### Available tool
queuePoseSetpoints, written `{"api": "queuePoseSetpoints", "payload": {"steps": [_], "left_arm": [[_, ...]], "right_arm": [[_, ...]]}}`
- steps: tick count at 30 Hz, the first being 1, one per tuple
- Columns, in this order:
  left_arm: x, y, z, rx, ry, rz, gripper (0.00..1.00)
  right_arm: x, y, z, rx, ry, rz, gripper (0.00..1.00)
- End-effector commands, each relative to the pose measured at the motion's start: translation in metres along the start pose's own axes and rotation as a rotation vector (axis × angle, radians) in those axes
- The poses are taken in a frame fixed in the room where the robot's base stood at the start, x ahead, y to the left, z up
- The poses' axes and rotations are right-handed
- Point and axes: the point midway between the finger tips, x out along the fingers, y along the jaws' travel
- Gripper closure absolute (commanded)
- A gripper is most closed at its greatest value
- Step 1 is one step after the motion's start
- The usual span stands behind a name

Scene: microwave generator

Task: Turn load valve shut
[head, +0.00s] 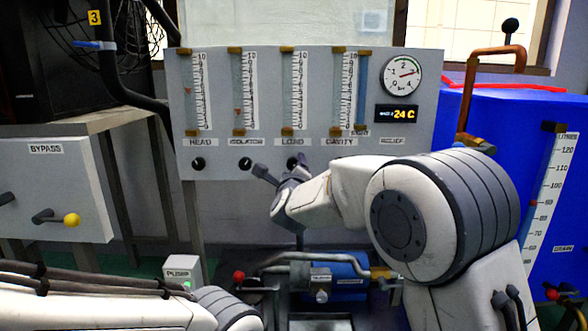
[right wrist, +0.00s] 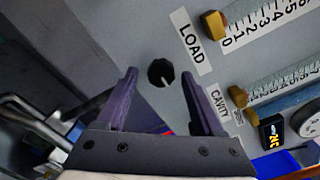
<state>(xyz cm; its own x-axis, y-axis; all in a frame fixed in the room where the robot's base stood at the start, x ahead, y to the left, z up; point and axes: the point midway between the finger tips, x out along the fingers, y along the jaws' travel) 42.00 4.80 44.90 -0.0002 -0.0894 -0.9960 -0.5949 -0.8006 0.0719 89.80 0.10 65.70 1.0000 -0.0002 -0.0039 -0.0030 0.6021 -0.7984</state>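The load valve (right wrist: 161,72) is a small round black knob with a pale mark, on the grey panel beside the LOAD label (right wrist: 191,40) in the right wrist view. In the head view its knob (head: 293,163) shows under the LOAD column, close behind my right gripper (head: 282,167). My right gripper is open, with its dark fingers (right wrist: 159,76) spread to either side of the knob in the wrist view. It appears just short of the knob; I cannot tell whether it touches. My left forearm crosses the lower left of the head view; its gripper is out of frame.
Similar knobs sit under HEAD (head: 198,163), ISOLATOR (head: 245,164) and CAVITY (head: 334,166). A pressure gauge (head: 402,75) and a 24 C display (head: 397,113) are at the panel's right. A blue tank (head: 500,130) stands right, a bypass box (head: 55,190) left, pipework below.

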Motion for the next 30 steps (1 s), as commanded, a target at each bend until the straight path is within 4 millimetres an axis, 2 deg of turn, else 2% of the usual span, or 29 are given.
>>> {"api": "queuePoseSetpoints", "payload": {"steps": [8,13,24,30], "left_arm": [[0.0,0.0,0.0,0.0,0.0,0.0,0.5],[-0.004,0.0,0.0,0.0,0.0,0.0,0.5],[-0.025,0.002,-0.001,0.0,0.0,0.0,0.5],[-0.031,0.002,-0.002,0.0,0.0,0.0,0.5]], "right_arm": [[0.0,-0.001,0.001,-0.002,-0.002,-0.002,0.29],[-0.01,-0.002,0.003,-0.002,-0.003,-0.002,0.29],[-0.077,-0.003,0.003,-0.003,-0.003,0.001,0.29],[-0.1,-0.001,0.001,-0.002,-0.002,0.0,0.29]]}}
